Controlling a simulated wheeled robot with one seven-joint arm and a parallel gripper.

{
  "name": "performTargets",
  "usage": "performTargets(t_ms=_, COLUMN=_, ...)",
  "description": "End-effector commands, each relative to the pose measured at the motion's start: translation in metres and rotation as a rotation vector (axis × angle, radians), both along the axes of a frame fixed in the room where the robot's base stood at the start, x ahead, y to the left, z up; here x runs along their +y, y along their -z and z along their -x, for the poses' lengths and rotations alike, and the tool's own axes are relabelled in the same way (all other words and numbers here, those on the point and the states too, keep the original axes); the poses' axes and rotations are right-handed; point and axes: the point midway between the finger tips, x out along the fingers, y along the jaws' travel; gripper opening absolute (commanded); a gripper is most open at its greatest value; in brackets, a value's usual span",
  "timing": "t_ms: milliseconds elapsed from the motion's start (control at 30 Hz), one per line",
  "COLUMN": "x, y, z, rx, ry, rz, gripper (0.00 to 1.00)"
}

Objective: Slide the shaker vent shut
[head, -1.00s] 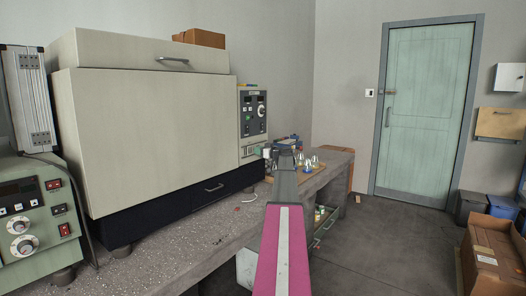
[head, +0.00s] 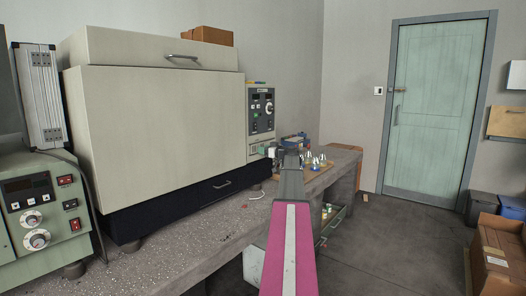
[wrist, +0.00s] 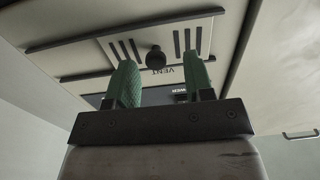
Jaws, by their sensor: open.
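The shaker is the large cream cabinet (head: 155,120) on the bench, with a control panel (head: 261,115) at its right end. The wrist view shows its vent, a pale slotted plate (wrist: 168,38) between two dark rails, with a round black knob (wrist: 155,57) and the word VENT beside it. Dark slots show on both sides of the knob. My gripper (wrist: 159,62) is open, its green fingers apart, and the knob appears between the fingertips. I cannot tell whether either finger touches it. In the head view my gripper is small by the panel, and the vent cannot be made out.
A green instrument with dials (head: 42,208) stands at the left on the concrete bench (head: 170,262). Small shiny vessels (head: 314,161) stand on the bench beyond my arm. A cardboard box (head: 208,35) sits on the shaker. The floor toward the door (head: 438,105) is open.

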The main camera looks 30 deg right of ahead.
Motion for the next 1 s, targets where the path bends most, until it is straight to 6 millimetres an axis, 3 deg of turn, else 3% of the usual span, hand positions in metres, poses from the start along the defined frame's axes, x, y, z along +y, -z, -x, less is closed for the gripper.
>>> performTargets(t_ms=300, x=-0.020, y=0.000, z=0.056, rx=0.000, ry=-0.001, rz=0.000, gripper=0.48)
performTargets(t_ms=500, x=-0.031, y=0.000, z=0.081, rx=0.000, ry=-0.002, rz=0.000, gripper=0.48)
performTargets(t_ms=1000, x=-0.036, y=0.000, z=0.091, rx=0.000, ry=-0.003, rz=0.000, gripper=0.48)
